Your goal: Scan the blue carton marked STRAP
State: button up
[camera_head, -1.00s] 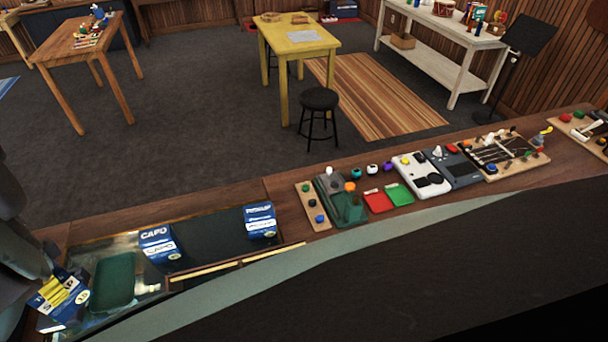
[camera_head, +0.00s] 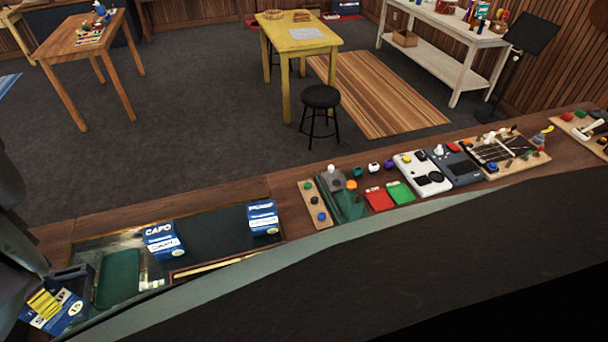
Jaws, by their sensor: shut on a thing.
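A blue carton with a white label (camera_head: 66,311) is at the lower left corner. Its lettering is partly covered and I cannot read it fully. My gripper (camera_head: 45,302), with yellow pads showing across the carton, is shut on it and holds it tilted. A blue carton marked CAPO (camera_head: 163,241) stands on the dark, glassy counter section, apart from my gripper. Another blue carton (camera_head: 263,218) stands farther right, its print too small to read surely.
A dark green tray or pad (camera_head: 118,279) lies just right of the held carton. A dark boxy shape (camera_head: 75,276) is close behind it. A wooden strip (camera_head: 215,266) edges the counter section. Game-like boards and red and green pads (camera_head: 400,192) fill the counter to the right.

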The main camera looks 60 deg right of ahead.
aim_at(27, 315)
jog(key=shift+s+a+r+p, duration=0.1)
jog(key=shift+s+a+p, duration=0.1)
jog(key=shift+a, duration=0.55)
jog(key=shift+s+a+r+p, duration=0.1)
jog(key=shift+s+a, duration=0.1)
jog(key=shift+a, duration=0.55)
jog(key=s+a+n+p, duration=0.1)
jog(key=s+a, duration=0.2)
jog(key=a, duration=0.3)
notch_tip(27, 315, down, 9)
jog(key=b, duration=0.9)
jog(key=shift+a, duration=0.2)
jog(key=shift+w+r, duration=0.1)
jog(key=shift+r, duration=0.05)
notch_tip(27, 315, up, 9)
jog(key=p, duration=0.9)
